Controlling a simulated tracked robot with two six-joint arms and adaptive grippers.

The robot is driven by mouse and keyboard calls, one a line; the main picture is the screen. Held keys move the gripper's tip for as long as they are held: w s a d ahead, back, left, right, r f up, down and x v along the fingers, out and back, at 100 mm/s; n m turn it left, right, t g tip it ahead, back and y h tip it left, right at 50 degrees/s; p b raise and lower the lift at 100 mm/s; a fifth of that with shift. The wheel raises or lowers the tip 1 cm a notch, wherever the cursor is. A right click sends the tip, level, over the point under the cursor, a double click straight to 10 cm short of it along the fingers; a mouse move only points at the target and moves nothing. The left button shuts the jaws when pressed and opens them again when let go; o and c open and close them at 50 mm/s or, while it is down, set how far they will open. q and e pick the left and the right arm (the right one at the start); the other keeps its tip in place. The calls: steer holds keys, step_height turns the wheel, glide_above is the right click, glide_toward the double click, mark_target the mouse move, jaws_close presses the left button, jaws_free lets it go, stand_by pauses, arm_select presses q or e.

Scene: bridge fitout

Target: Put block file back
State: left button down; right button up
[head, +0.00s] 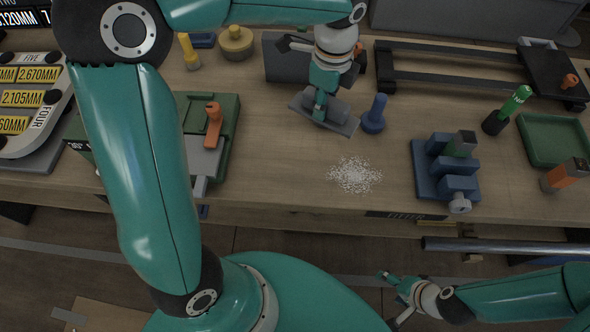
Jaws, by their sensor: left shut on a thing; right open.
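The block file appears to be the grey, flat-bottomed piece with a rounded grey top (343,122), tilted in the head view near the middle of the bench. My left gripper (321,103) reaches in from above and is shut on it. Whether the file touches the bench is unclear. A dark grey box-like holder (284,62) stands just behind and left of the gripper, partly hidden by it. My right gripper (396,296) is open and empty, low in the view in front of the bench edge.
A blue knobbed piece (374,115) stands close right of the file. White grains (355,175) lie in front. A blue fixture (428,175), green tray (533,152) and black rail frame (450,84) are right. A green vise-like block (228,122) is left. Bench between is clear.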

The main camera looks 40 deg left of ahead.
mark_target(299, 167)
arm_select(q)
steer(key=s+a+r+m+b, duration=0.2)
steer(key=s+r+m+b, duration=0.3)
steer(key=m, duration=0.8)
steer(key=f, duration=0.6)
steer(key=s+f+b, duration=0.1)
steer(key=f, duration=1.3)
steer(key=shift+s+d+f, duration=0.15)
steer(key=shift+s+d, duration=0.05)
steer(key=shift+f, duration=0.15)
steer(key=c, duration=0.8)
jaws_free()
steer(key=shift+c, duration=0.2)
step_height(299, 167, up, 12)
steer(key=p, duration=0.1)
steer(key=shift+r, duration=0.2)
